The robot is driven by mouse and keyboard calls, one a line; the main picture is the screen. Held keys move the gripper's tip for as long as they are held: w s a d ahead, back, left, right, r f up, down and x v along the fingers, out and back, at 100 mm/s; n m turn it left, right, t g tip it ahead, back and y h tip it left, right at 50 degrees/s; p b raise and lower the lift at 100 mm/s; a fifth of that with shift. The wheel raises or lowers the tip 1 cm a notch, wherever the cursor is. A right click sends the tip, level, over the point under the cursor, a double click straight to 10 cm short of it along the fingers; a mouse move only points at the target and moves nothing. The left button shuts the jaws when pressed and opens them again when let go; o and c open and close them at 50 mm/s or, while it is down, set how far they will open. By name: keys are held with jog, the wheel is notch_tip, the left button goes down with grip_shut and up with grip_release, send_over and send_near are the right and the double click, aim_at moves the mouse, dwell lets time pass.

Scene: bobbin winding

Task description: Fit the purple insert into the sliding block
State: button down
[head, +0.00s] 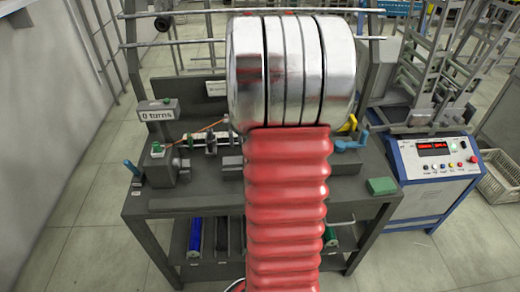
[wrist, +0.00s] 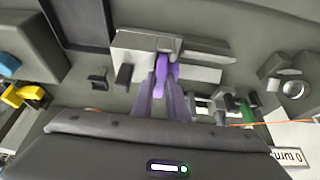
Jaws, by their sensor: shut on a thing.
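In the wrist view my gripper (wrist: 161,88) has its two narrow fingers close together, shut on the purple insert (wrist: 162,69). The insert's far end overlaps a light grey block on a rail, which looks like the sliding block (wrist: 135,41). I cannot tell whether the insert sits in it or only in front of it. In the head view my red and silver arm hides the gripper and the insert. Only the left end of the grey rail part (head: 230,165) shows beside the arm there.
The dark workbench (head: 180,204) carries a winder marked "0 turns" (head: 156,115) at left, with an orange thread (wrist: 262,124) near it.

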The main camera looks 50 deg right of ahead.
jog(key=c, duration=1.7)
grip_release()
jog(key=shift+o, duration=0.2)
jog(key=shift+r, duration=0.15)
jog(key=v, duration=1.3)
jog(key=shift+s+a, duration=0.15)
jog(key=shift+s, duration=0.05)
jog(key=shift+r, duration=0.1)
